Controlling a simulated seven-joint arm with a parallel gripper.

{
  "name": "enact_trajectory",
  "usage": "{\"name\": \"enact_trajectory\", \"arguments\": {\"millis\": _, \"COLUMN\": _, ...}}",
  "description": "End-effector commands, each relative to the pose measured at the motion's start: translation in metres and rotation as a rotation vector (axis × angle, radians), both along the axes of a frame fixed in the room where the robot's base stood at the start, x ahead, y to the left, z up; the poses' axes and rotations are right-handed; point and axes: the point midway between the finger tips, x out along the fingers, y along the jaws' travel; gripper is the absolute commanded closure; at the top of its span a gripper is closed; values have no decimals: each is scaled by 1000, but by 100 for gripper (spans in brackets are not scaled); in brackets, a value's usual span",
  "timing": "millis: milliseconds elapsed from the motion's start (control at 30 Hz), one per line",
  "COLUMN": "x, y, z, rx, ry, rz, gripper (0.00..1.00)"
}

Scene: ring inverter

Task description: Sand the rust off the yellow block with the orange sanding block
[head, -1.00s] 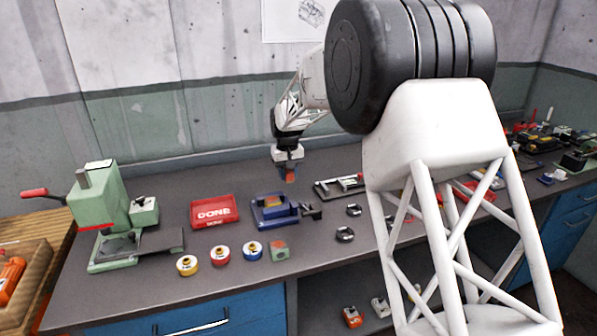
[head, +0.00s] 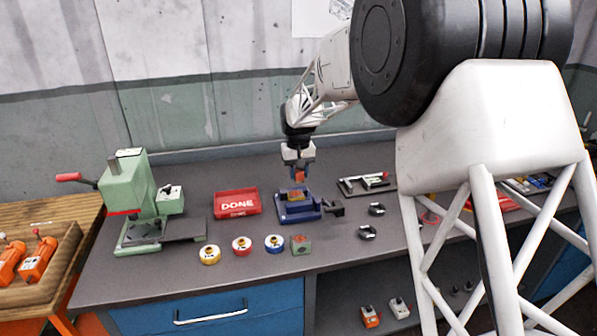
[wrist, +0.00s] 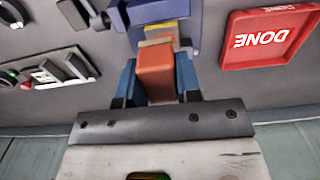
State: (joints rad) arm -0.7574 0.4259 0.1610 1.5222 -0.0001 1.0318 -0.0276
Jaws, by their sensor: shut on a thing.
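My gripper (head: 299,178) is shut on the orange sanding block (wrist: 155,72), which sits between its blue fingers in the wrist view. The gripper hangs just above the blue vise (head: 298,212) on the bench. The yellow block (head: 296,197) is in the vise, below the sanding block, and shows brownish rust in the head view. In the wrist view the yellow block (wrist: 158,33) lies just beyond the sanding block's end. I cannot tell whether the two touch. The vise also shows in the wrist view (wrist: 150,12).
A red DONE tray (head: 237,214) stands left of the vise. A green press (head: 130,190) is further left.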

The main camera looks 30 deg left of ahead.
Motion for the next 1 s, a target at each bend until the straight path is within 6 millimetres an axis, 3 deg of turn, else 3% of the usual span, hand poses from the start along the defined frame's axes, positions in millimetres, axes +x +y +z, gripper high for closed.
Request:
{"name": "enact_trajectory", "arguments": {"millis": 833, "x": 0, "y": 0, "z": -79, "rx": -1, "ry": 1, "rz": 0, "gripper": 87}}
{"name": "enact_trajectory", "arguments": {"millis": 1000, "x": 13, "y": 13, "z": -80, "rx": -1, "ry": 1, "rz": 0, "gripper": 90}}
